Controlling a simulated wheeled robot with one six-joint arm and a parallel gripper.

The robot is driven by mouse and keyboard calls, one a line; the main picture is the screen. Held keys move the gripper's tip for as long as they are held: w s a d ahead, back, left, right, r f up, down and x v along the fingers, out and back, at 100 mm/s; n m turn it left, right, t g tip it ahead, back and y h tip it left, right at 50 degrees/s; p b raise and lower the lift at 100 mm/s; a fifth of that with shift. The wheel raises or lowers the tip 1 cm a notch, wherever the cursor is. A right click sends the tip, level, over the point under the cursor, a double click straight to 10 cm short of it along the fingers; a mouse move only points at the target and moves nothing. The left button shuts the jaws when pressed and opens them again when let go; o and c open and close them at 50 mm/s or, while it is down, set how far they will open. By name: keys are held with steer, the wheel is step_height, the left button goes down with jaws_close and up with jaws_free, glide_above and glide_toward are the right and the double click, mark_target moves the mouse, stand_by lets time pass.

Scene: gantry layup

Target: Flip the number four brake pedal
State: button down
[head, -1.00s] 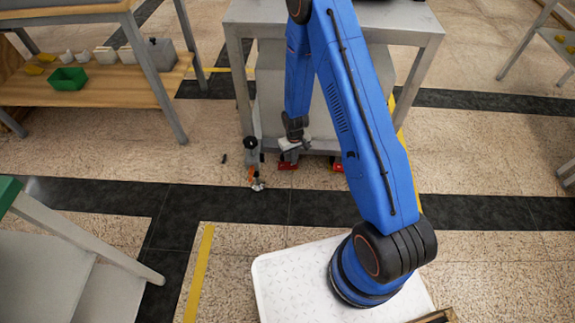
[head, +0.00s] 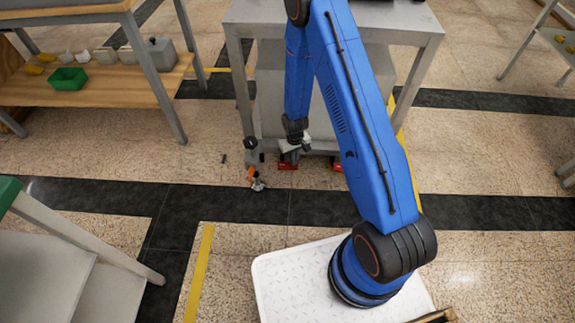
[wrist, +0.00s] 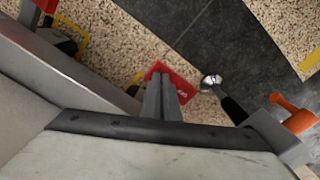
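A red brake pedal (head: 288,166) sticks out low at the foot of the grey gantry stand, near the floor. It also shows in the wrist view (wrist: 184,82), with a white mark that I cannot read. My gripper (head: 293,155) is right above this pedal in the head view. In the wrist view its two grey fingers (wrist: 160,95) lie close together, shut with nothing between them, and cover part of the pedal. I cannot tell whether they touch it. A second red pedal (head: 337,164) shows to the right, partly behind my arm.
A metal clamp-like foot with an orange handle (head: 250,174) stands left of the pedal; the handle shows in the wrist view (wrist: 294,114). The grey stand (head: 241,85) rises behind my gripper. The floor in front is open. A wooden shelf (head: 90,88) is at left.

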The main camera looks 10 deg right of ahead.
steer(key=shift+f, duration=0.2)
steer(key=shift+r, duration=0.1)
step_height(320, 180, up, 7)
stand_by(1.1)
stand_by(0.4)
